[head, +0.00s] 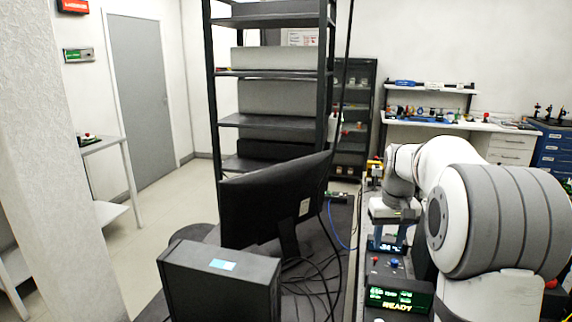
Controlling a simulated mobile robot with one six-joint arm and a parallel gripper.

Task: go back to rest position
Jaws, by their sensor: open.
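My white and grey arm fills the right side of the head view. Its large grey-banded joint is close to the camera. My gripper (402,215) is small at the far end of the arm, pointing down just above or in front of a bench instrument with a blue-lit display (384,246). It is open; its fingers are hard to make out, and I see nothing held in it. Nearer on the bench is a black unit with a green "READY" display (398,299). A red knob and a blue knob (394,263) sit behind that display.
A black monitor (272,202) and a black box (220,286) stand left of the instruments, with loose cables (312,275) between. A tall dark shelf rack (270,120) rises behind. A pillar (65,170) is at left. Open floor (150,235) lies between pillar and desk.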

